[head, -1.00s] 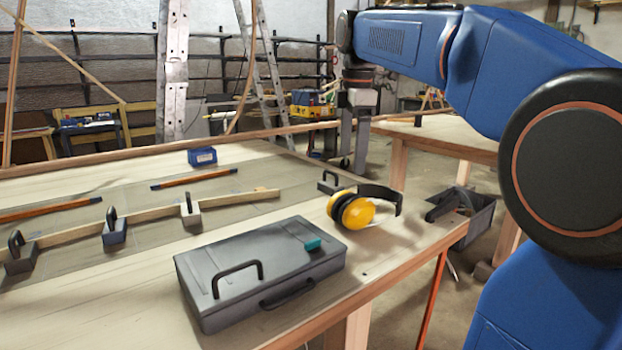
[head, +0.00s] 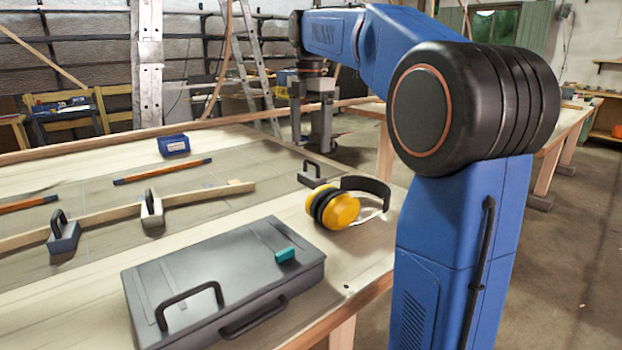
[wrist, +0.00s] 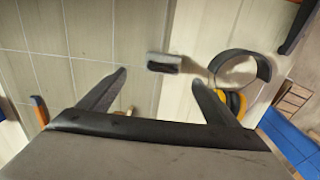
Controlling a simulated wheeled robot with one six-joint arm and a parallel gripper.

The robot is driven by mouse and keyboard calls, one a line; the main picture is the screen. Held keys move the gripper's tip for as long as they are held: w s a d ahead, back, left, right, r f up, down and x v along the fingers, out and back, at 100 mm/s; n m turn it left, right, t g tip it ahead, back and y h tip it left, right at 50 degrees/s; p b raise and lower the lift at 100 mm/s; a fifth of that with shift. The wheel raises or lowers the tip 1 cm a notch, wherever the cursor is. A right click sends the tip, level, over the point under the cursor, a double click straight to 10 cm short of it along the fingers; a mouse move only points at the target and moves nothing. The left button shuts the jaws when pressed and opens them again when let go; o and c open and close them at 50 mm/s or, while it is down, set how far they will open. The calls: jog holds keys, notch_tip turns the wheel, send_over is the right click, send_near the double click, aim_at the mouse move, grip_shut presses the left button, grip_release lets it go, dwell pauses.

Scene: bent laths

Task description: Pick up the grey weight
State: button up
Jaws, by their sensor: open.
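A grey weight (head: 312,176) with a black handle stands alone on the table near its far right edge, left of the ear muffs. It also shows in the wrist view (wrist: 164,64), just ahead of the fingertips and between their lines. My gripper (head: 309,130) is open and empty, pointing down above and behind this weight in the head view. Its two fingers (wrist: 158,78) show spread apart in the wrist view. Two other handled weights, one pale grey (head: 152,213) and one blue-grey (head: 64,238), stand at a bent wooden lath (head: 200,197).
Yellow ear muffs (head: 340,207) lie close right of the lone weight. A grey toolbox (head: 210,275) with a teal block (head: 285,255) fills the table's front. A blue box (head: 174,145) and orange-brown rods (head: 160,172) lie farther back left.

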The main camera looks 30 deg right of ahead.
send_over(311, 174)
notch_tip(311, 174, down, 5)
jog(key=shift+w+r, duration=0.1)
jog(key=shift+r, duration=0.1)
jog(key=shift+s+f, duration=0.15)
jog(key=shift+f, duration=1.1)
jog(key=shift+s+f, duration=0.1)
jog(key=shift+f, duration=1.15)
jog(key=c, duration=1.7)
jog(key=shift+c, duration=0.6)
